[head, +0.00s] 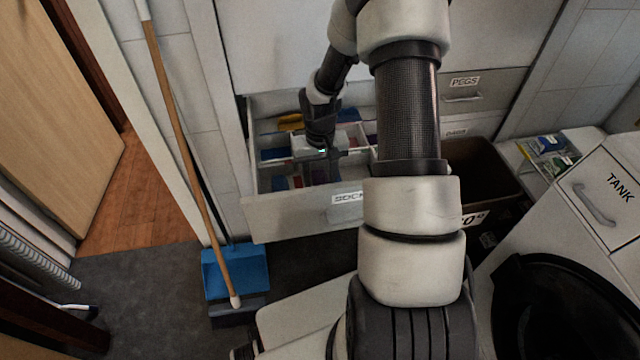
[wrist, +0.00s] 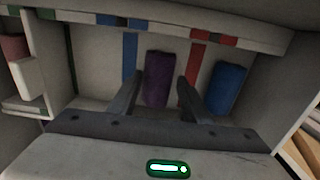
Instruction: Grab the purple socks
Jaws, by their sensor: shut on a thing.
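The purple socks (wrist: 160,72), a rolled dark purple bundle, lie in a compartment of the open drawer (head: 290,224). The drawer's front label is partly covered by my arm and reads like "SOCK". My gripper (wrist: 157,88) reaches down into the drawer, with one finger on each side of the purple bundle, shut on it. In the head view, my gripper (head: 322,165) is inside the drawer, and the purple socks are too hidden to make out there. A blue rolled bundle (wrist: 227,88) lies just right of the right finger.
White dividers split the drawer into compartments, with a yellow item (head: 290,121) at the back. A brown bin (head: 480,165) stands right of the drawer. A blue dustpan (head: 235,272) and broom (head: 190,140) stand at left. The "TANK" box (head: 605,190) is at right.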

